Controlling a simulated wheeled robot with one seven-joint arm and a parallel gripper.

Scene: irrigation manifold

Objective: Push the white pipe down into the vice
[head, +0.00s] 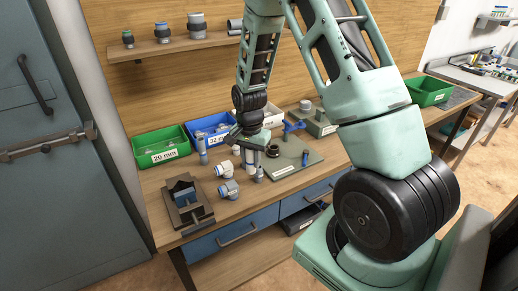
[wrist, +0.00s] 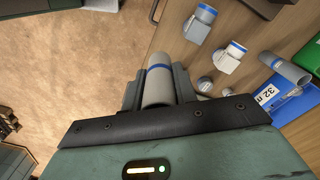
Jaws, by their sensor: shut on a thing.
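The white pipe (wrist: 158,86) is a pale grey-white tube with a blue band, held between my gripper's fingers in the wrist view. My gripper (head: 252,145) is shut on it above the middle of the bench; the pipe's lower part (head: 258,170) seems to show below the fingers in the head view. The vice (head: 188,203), dark with blue jaws, stands at the bench's front left. My gripper and the pipe are to the right of the vice and apart from it. The pipe's upper part is hidden by the gripper.
Green (head: 160,147) and blue (head: 208,130) bins line the back. A green plate (head: 292,160) with a black ring lies right of the gripper.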

